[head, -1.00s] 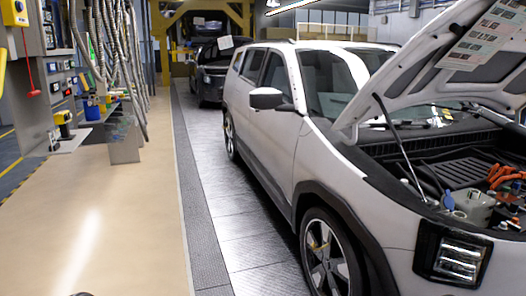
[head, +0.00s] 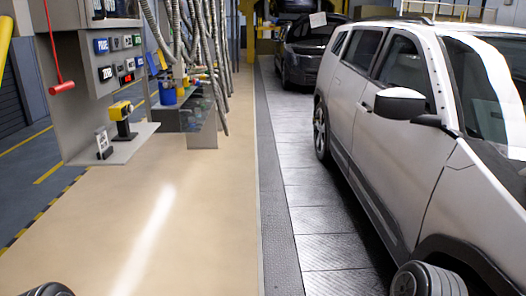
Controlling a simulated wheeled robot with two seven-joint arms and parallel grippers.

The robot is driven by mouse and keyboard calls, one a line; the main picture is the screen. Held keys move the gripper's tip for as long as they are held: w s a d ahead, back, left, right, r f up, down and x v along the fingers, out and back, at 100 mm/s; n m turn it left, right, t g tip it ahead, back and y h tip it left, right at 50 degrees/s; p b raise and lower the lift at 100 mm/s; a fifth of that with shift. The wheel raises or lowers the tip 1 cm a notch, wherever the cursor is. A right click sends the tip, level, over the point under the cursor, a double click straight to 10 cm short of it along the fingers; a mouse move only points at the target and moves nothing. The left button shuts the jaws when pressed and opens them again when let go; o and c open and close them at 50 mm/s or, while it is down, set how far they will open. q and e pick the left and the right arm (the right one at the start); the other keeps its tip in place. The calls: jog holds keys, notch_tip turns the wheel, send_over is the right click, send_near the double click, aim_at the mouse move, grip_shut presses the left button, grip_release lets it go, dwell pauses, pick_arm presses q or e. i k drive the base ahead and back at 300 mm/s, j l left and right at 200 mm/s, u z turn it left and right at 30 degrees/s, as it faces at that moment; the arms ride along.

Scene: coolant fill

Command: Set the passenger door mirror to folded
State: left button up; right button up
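The white car (head: 405,150) stands at the right with its front towards me. The door mirror (head: 400,103) on the side that I see has a white and black housing. It sticks out from the door on a dark arm, standing clear of the side window, so it looks unfolded. Its glass faces away and is hidden. The far-side mirror is not in view. Neither gripper shows. Only dark rounded parts, probably of my own arms, show at the bottom left and bottom right edges.
A beige floor lane (head: 165,225) runs clear along the car's side, bordered by a grey metal strip (head: 275,225). A tool panel with a shelf (head: 125,145) and hanging hoses (head: 200,50) stands at the left. A dark car (head: 305,50) is parked behind.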

aim_at(396, 104)
jog(key=i+z, duration=0.25)
jog(key=i, duration=0.2)
jog(key=i+j+z, duration=0.25)
jog(key=i, duration=0.15)
jog(key=i+j+z, duration=0.2)
jog(key=i, duration=0.2)
jog(key=i+j+z, duration=0.2)
jog(key=z, duration=0.25)
jog(key=i+j+z, duration=0.25)
jog(key=z, duration=0.2)
jog(key=i+j+z, duration=0.25)
jog(key=j+z, duration=0.2)
jog(key=i+j+z, duration=0.1)
jog(key=j+z, duration=0.35)
jog(key=i+j+z, duration=0.1)
jog(key=j+z, duration=0.2)
jog(key=z, duration=0.15)
